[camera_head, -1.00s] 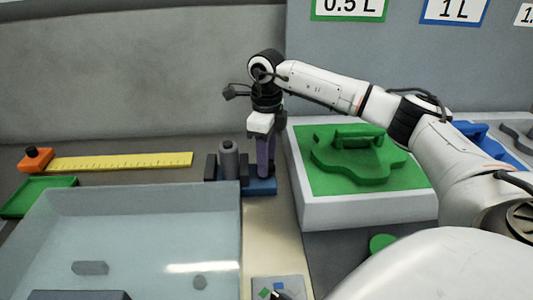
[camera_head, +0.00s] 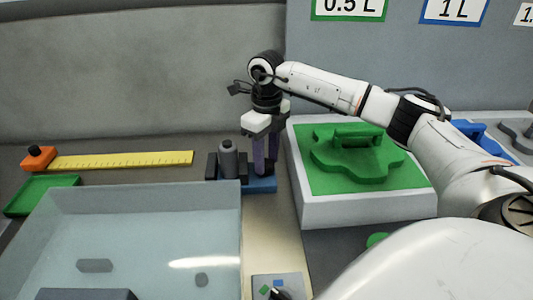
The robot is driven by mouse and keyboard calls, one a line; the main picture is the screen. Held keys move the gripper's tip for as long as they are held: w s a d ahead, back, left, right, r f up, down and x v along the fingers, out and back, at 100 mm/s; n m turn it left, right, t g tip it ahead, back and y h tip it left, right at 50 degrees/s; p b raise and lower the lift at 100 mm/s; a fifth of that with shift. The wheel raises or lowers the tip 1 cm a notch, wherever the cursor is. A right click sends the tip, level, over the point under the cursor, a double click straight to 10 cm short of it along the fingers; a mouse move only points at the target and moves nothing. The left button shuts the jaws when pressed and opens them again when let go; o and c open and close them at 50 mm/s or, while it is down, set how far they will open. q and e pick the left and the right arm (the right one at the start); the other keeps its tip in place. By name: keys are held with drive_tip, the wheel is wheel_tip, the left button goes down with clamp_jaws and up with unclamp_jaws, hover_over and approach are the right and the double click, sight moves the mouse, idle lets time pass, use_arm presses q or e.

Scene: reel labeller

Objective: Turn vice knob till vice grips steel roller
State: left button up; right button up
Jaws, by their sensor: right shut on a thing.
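The steel roller (camera_head: 228,160) stands upright, a grey cylinder with a small top pin, between the dark jaws of the vice. The vice's blue base (camera_head: 262,185) shows below and to the right of it. My right gripper (camera_head: 266,168) points down just right of the roller, its two purple-grey fingers over the right end of the vice. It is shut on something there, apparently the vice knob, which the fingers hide. Whether the jaws touch the roller is too small to tell. My left gripper is not in view.
A white box with a green shaped insert (camera_head: 320,180) stands close right of my gripper. A clear bin (camera_head: 140,205) fills the front left. A yellow ruler (camera_head: 120,160) with an orange block and a green tray (camera_head: 40,195) lie at the left.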

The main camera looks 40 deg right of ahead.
sight(266, 163)
drive_tip(key=shift+r, duration=0.1)
drive_tip(key=o, duration=0.8)
wheel_tip(266, 163, up, 10)
drive_tip(key=shift+r+b, duration=0.15)
drive_tip(key=shift+b, duration=0.15)
